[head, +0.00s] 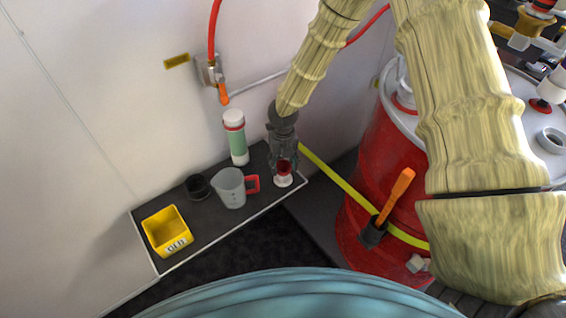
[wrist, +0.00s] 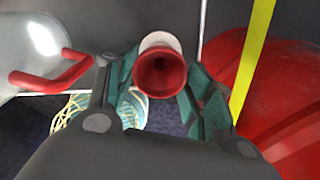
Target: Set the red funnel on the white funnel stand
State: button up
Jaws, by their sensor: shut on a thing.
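The red funnel (wrist: 160,74) sits between the fingers of my gripper (wrist: 158,92) in the wrist view, its wide mouth facing the camera. In the head view my gripper (head: 284,158) points down at the right end of the dark shelf, shut on the funnel (head: 284,167). The white funnel stand (head: 283,181) shows just below the funnel, and part of it shows beyond the funnel's rim in the wrist view (wrist: 161,39). The funnel appears right over or in the stand; whether it rests on it is hidden.
On the shelf (head: 203,236) stand a clear jug (head: 230,188) with a red handle, close left of my gripper, a green-and-white bottle (head: 236,140), a black cup (head: 197,187) and a yellow bin (head: 166,231). A red drum (head: 365,190) with a yellow band stands to the right.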

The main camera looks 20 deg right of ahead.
aim_at(283, 166)
jog(key=shift+f, duration=0.2)
jog(key=o, duration=0.6)
jog(key=shift+c, duration=0.2)
notch_tip(283, 166, up, 11)
jog(key=p, duration=1)
dwell(0.7)
